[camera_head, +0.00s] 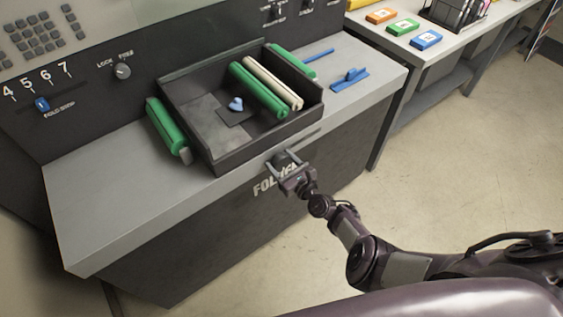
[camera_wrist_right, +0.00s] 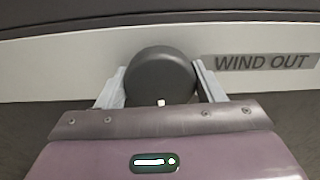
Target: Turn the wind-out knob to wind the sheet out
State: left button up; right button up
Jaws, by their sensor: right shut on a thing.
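The wind-out knob (camera_wrist_right: 160,75) is a dark grey round knob on the front of the machine, left of the "WIND OUT" label (camera_wrist_right: 262,62) in the right wrist view. My right gripper (camera_wrist_right: 160,92) has one finger on each side of the knob and is shut on it. In the head view my right gripper (camera_head: 286,168) is at the machine's front edge, below the black tray, and mostly hides the knob. No separate sheet can be made out for certain; a lighter grey patch (camera_head: 205,122) shows on the tray floor. My left gripper is not in view.
The black tray (camera_head: 215,160) holds green and cream rollers (camera_head: 258,90) and a small blue piece (camera_head: 236,104). Another green roller (camera_head: 168,128) lies left of it. Blue parts (camera_head: 350,80) lie on the grey worktop (camera_head: 110,205). A side table with coloured boxes (camera_head: 403,27) stands at upper right. The floor at right is clear.

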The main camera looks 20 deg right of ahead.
jog(key=o, duration=1)
jog(key=shift+c, duration=0.2)
jog(key=p+v, duration=0.2)
jog(key=v, duration=0.5)
jog(key=shift+s, duration=0.4)
jog(key=shift+d, duration=0.1)
